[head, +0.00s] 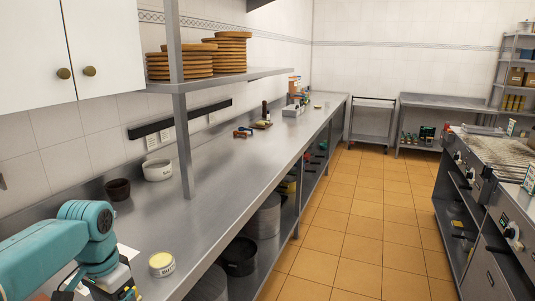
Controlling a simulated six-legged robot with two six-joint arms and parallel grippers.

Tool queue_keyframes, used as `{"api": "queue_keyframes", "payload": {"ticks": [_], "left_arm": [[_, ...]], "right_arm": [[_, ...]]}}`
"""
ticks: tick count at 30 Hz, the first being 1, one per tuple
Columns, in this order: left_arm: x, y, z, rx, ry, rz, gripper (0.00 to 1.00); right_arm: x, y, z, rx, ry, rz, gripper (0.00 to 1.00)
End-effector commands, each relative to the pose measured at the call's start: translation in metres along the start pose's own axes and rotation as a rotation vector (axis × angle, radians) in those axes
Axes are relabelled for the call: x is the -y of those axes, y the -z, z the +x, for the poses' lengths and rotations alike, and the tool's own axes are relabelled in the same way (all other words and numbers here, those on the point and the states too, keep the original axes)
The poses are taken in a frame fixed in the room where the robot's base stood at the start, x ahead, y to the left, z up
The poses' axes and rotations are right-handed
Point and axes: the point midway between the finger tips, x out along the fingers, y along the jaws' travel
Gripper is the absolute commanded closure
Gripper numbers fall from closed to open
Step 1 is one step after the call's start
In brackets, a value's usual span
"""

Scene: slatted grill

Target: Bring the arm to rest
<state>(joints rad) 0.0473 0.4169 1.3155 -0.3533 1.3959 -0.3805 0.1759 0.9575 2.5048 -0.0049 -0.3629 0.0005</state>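My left arm, teal, comes in at the lower left over the steel counter (215,150). My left gripper (118,291) points down at the bottom edge of the head view. It is partly cut off, and its fingertips do not show clearly, so I cannot tell if it is open or holds anything. A small round labelled tub with a pale yellow top (162,264) stands on the counter just right of it, apart from it. My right gripper is not in view. The slatted grill (500,150) is on the right, across the aisle.
A dark bowl (118,190) and a white bowl (158,170) stand near the wall. A steel post (182,140) holds a shelf with stacked round boards (180,66). Pots sit under the counter. The orange tiled aisle (350,210) is clear.

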Motion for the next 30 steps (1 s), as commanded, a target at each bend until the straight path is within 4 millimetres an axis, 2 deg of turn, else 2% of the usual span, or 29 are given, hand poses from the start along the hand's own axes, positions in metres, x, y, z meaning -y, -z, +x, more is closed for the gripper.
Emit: {"api": "queue_keyframes", "payload": {"ticks": [1,5,11,14,17,20,21,24,27,30], "left_arm": [[-0.005,0.004,0.017,0.005,-0.014,0.003,0.19],[-0.015,0.015,0.050,-0.010,-0.040,0.000,0.19],[-0.039,0.026,0.112,-0.035,-0.094,-0.019,0.19],[-0.059,0.027,0.149,-0.049,-0.132,-0.041,0.19],[-0.087,0.021,0.197,-0.060,-0.183,-0.081,0.19],[-0.129,0.003,0.255,-0.070,-0.249,-0.157,0.19],[-0.149,-0.010,0.278,-0.073,-0.277,-0.203,0.19],[-0.195,-0.049,0.324,-0.075,-0.328,-0.331,0.19],[-0.227,-0.087,0.346,-0.072,-0.347,-0.440,0.19],[-0.245,-0.115,0.356,-0.067,-0.348,-0.518,0.19]], "right_arm": [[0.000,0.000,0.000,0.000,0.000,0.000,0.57],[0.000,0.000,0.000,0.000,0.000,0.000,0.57],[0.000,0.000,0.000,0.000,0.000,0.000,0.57],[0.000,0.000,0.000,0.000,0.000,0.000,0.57],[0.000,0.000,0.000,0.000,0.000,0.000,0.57],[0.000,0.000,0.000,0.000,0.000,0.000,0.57],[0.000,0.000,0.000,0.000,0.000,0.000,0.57],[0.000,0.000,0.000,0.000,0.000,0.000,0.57],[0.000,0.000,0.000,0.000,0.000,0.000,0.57],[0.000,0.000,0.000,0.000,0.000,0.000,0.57]]}}
